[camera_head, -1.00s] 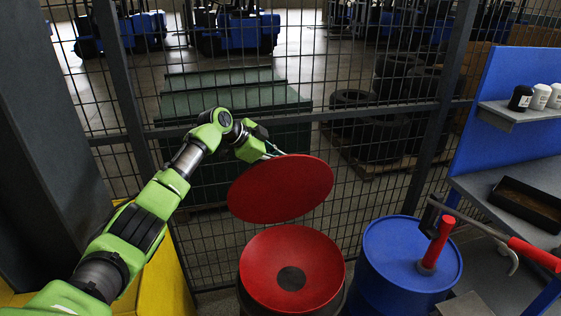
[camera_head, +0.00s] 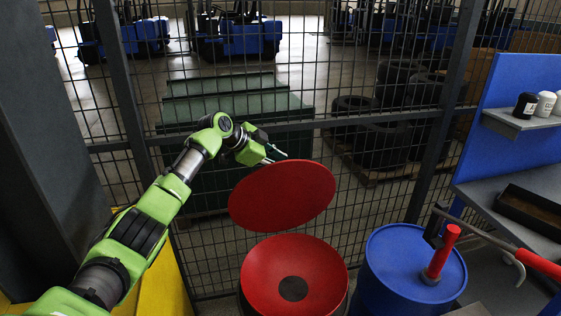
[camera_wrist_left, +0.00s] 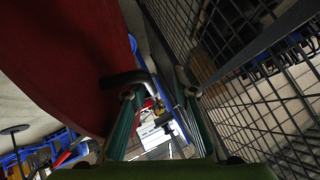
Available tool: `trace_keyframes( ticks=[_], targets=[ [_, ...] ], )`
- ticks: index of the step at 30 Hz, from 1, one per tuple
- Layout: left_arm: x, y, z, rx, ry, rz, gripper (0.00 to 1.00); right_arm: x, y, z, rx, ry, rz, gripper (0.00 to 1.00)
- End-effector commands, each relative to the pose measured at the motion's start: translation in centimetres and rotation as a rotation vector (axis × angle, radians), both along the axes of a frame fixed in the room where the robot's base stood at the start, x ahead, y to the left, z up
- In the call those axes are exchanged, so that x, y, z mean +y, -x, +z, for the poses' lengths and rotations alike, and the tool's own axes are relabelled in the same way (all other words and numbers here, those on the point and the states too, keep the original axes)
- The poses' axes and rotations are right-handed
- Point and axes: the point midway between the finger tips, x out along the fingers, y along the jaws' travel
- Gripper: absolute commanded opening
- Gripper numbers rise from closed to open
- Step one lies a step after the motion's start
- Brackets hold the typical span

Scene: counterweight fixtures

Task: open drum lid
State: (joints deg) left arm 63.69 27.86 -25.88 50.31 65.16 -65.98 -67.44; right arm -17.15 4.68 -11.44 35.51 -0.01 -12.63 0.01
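The red round lid (camera_head: 282,196) stands raised and tilted above the red drum (camera_head: 268,263), in the head view. The drum's red dished top shows below it, with a dark round opening in the middle. My left gripper (camera_head: 276,157) is behind the lid's upper edge, between lid and fence. My right gripper is not in view.
A blue drum (camera_head: 386,289) with an upright red cylinder (camera_head: 442,250) stands right of the red drum. A hooked tool with a red handle (camera_head: 540,264) is beside it. A wire mesh fence (camera_head: 345,225) closes off the back.

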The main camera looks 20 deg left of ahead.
Motion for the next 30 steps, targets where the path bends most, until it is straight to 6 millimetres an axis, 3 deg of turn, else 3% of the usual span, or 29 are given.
trace_keyframes(
  ticks=[11, 24, 30],
  targets=[
    [0.2, 0.4, 0.1, 0.005, 0.001, -0.002, 0.25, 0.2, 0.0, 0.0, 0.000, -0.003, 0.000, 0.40],
    [3.8, 5.6, 5.4, 0.004, -0.003, 0.000, 0.25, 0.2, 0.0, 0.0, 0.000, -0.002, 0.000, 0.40],
    [4.9, 7.2, 7.0, 0.008, -0.001, 0.001, 0.25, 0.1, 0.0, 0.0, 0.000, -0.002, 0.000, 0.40]
  ],
)
